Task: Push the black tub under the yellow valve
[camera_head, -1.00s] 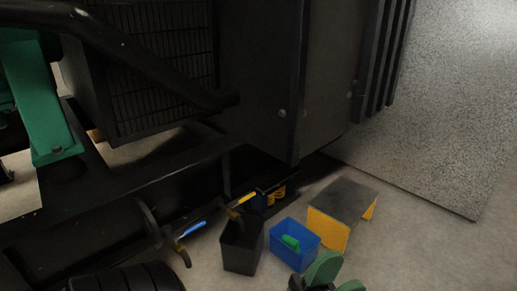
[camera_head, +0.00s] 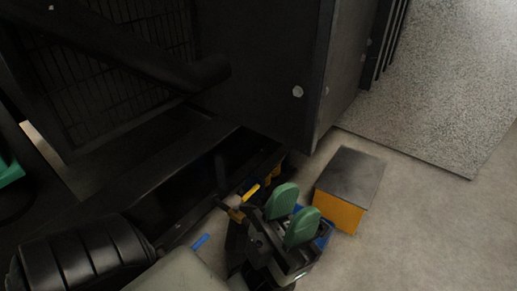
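The yellow valve handle (camera_head: 250,193) sticks out low on the dark machine, with a brass-coloured body beside it. The black tub (camera_head: 235,240) stands on the floor below and near the valve, mostly hidden behind my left gripper. My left gripper (camera_head: 292,214) has two green fingers with a gap between them and nothing seen held. It hangs in front of the black tub and the blue tub. I cannot tell whether it touches the black tub. My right gripper is not in view.
The blue tub (camera_head: 325,234) is right of the black tub, mostly covered by my gripper. A yellow step with a dark top (camera_head: 351,176) stands farther right. A blue valve handle (camera_head: 200,241) is at lower left. The floor at lower right is clear.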

